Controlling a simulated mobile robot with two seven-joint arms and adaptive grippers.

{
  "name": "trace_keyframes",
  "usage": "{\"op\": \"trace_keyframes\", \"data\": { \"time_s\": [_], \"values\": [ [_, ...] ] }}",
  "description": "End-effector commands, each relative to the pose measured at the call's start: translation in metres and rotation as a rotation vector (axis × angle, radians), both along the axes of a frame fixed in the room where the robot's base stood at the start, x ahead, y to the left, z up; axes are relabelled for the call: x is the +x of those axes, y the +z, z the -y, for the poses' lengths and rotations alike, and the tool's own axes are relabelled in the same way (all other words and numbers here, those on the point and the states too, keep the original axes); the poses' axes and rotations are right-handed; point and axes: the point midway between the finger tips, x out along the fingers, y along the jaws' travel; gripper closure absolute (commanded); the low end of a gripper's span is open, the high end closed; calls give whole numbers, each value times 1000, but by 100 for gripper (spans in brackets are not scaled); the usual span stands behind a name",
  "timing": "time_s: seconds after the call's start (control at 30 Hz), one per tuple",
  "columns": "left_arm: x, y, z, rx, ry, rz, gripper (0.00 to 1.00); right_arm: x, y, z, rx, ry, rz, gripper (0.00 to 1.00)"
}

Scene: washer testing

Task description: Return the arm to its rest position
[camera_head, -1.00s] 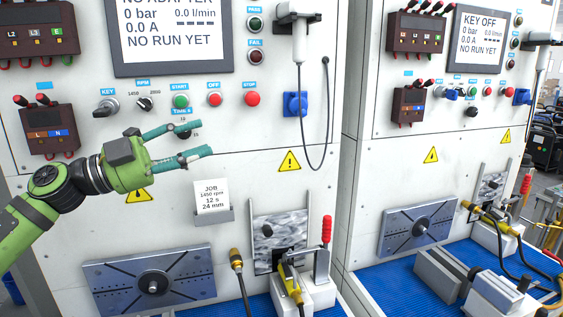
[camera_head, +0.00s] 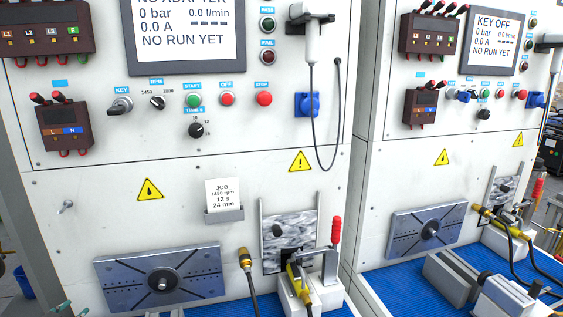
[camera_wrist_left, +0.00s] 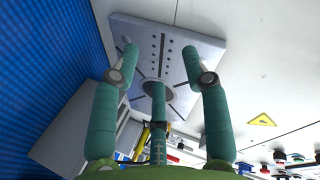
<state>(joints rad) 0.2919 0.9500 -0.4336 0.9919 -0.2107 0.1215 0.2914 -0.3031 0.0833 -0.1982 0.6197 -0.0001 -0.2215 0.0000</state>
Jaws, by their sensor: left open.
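My left gripper (camera_wrist_left: 160,66) is open and empty in the left wrist view, with its teal fingers spread apart. The grey slotted plate (camera_wrist_left: 205,55) with a dark round hub lies beyond the fingertips, and I cannot tell the distance exactly. In the head view only bits of teal finger show at the bottom left edge, and the rest of the left arm is out of the picture. My right gripper is in neither view.
The near test panel carries a screen (camera_head: 188,28), a key switch (camera_head: 120,104), a timer knob (camera_head: 196,130) and buttons. Below are the slotted plate (camera_head: 120,284), a yellow-ended hose (camera_head: 245,258) and a red-handled clamp (camera_head: 335,230). A second panel stands at right.

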Motion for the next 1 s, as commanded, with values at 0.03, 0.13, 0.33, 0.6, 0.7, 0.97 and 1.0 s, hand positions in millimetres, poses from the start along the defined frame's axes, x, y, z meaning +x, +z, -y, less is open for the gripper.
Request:
{"op": "trace_keyframes", "data": {
  "time_s": [0.03,0.13,0.33,0.6,0.7,0.97,1.0],
  "values": [
    [-26,-28,-22,16,59,-64,54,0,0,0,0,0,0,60],
    [-77,-71,-62,53,166,-177,54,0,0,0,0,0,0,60],
    [-197,-135,-132,140,362,-408,54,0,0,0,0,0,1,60],
    [-369,-171,-201,264,584,-707,54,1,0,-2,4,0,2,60],
    [-429,-171,-219,308,653,-809,54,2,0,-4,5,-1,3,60],
    [-461,-289,-89,67,618,-882,54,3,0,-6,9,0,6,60],
    [-466,-305,-64,27,612,-895,54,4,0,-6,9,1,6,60]
  ]
}}
